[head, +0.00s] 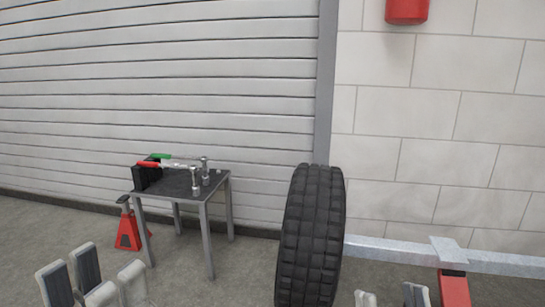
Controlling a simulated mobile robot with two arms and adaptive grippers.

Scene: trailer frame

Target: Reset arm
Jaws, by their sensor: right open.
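My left gripper (94,276) shows at the bottom left, with its grey fingers pointing up and apart. It is open and nothing shows between the fingers. My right gripper (390,298) shows only as fingertips at the bottom edge, right of the tire. The tips are apart with a gap between them, so it is open. The rest of both arms is out of view. Both grippers appear clear of the things around them.
A black tire (312,235) stands upright in the middle. A small table (180,183) holds tools and sockets, with a red jack stand (128,232) beside it. A metal beam (400,252) and a red stand (454,289) are at the right.

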